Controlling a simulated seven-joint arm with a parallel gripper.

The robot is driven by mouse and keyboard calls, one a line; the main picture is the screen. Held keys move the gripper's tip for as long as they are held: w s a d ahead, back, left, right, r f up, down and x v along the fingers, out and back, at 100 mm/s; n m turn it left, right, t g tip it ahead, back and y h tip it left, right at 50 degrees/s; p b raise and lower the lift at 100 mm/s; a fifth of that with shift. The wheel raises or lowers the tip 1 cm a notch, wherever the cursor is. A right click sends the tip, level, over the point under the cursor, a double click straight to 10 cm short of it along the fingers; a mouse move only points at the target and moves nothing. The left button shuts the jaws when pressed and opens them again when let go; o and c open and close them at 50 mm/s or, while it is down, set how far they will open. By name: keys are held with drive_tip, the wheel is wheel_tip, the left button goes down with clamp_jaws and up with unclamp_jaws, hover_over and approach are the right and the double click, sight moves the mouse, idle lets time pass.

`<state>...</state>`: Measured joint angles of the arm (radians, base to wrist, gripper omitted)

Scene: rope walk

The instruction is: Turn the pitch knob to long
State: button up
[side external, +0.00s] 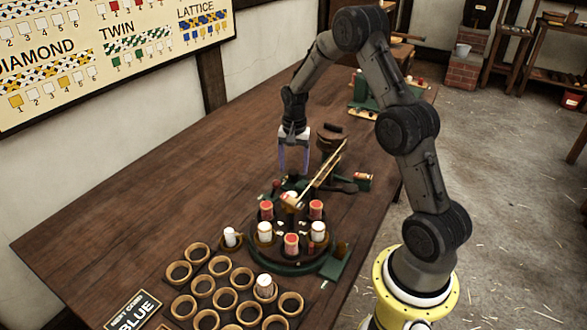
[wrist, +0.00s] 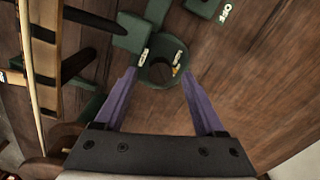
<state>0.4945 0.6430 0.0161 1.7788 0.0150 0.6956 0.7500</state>
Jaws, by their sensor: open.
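My gripper (side external: 293,170) points down above the table, behind the round braiding machine in the side view. Its two purple fingers are apart with nothing between them. In the wrist view, a green round fixture with a dark centre (wrist: 160,68) lies beyond and between the fingertips (wrist: 159,76). It looks like the pitch knob's mount, but I cannot make out a knob or its pointer clearly. Small pale labels sit on its left and right, the right one with an orange mark; their words are too small to read. In the side view this fixture is hard to pick out.
A green block marked OFF (wrist: 203,8) stands near the fixture. The braiding machine (side external: 290,268) carries several red and white bobbins. A slanted wooden bar (side external: 325,168) rises close to my gripper's right. Wooden cup holders (side external: 203,284) fill the table's front. The table's left side (side external: 150,200) is clear.

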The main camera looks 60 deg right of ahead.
drive_tip(key=shift+f, duration=0.75)
clamp_jaws()
